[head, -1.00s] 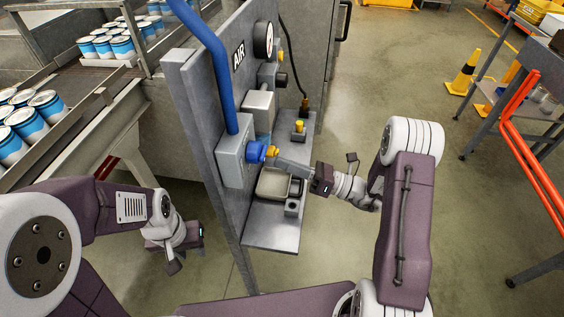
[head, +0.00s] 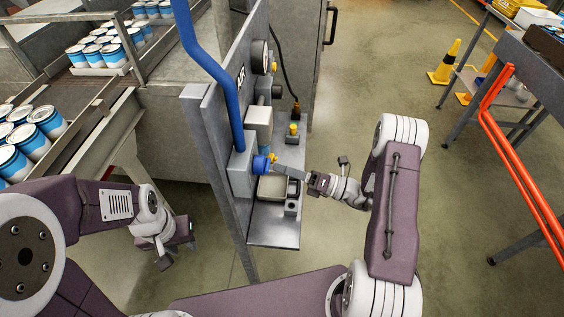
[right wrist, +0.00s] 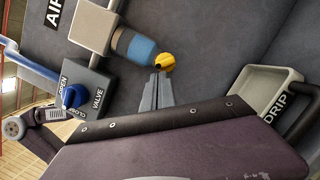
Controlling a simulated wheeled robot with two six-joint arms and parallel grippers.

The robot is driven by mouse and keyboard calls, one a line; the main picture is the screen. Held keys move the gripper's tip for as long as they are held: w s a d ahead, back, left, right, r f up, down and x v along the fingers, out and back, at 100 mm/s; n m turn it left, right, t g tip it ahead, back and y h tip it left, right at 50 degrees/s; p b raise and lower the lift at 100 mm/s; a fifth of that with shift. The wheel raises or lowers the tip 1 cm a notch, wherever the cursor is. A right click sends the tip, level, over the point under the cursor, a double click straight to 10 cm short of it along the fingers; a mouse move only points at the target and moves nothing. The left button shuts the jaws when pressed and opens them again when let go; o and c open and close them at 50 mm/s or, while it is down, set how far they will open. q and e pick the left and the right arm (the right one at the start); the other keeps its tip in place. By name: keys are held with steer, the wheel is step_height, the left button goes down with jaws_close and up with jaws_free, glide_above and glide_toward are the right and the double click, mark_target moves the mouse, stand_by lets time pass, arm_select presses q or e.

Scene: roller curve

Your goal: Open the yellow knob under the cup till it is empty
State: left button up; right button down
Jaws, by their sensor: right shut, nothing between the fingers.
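The cup (right wrist: 140,48) hangs under a grey block in the right wrist view, with blue liquid in its lower part. In the head view my right gripper (head: 279,166) reaches in from the right. My left gripper (head: 172,254) hangs low, left of the panel; its jaws are unclear.
A blue valve handle (right wrist: 74,95) sits beside OPEN and CLOSE marks. A pale tray (right wrist: 262,92) near the word DRIP stands on the panel's shelf (head: 273,232). A gauge (head: 259,57) and blue pipe (head: 212,70) are on the panel.

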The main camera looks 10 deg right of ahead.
steer(key=m+p, duration=0.2)
steer(key=r+m+h+p, duration=0.1)
steer(key=m+p, duration=0.1)
steer(key=r+m+h+p, duration=0.1)
steer(key=m+p, duration=0.1)
steer(key=p, duration=0.1)
steer(key=shift+w+d+m, duration=0.1)
steer(key=shift+m, duration=0.3)
stand_by(0.6)
steer(key=shift+p, duration=0.3)
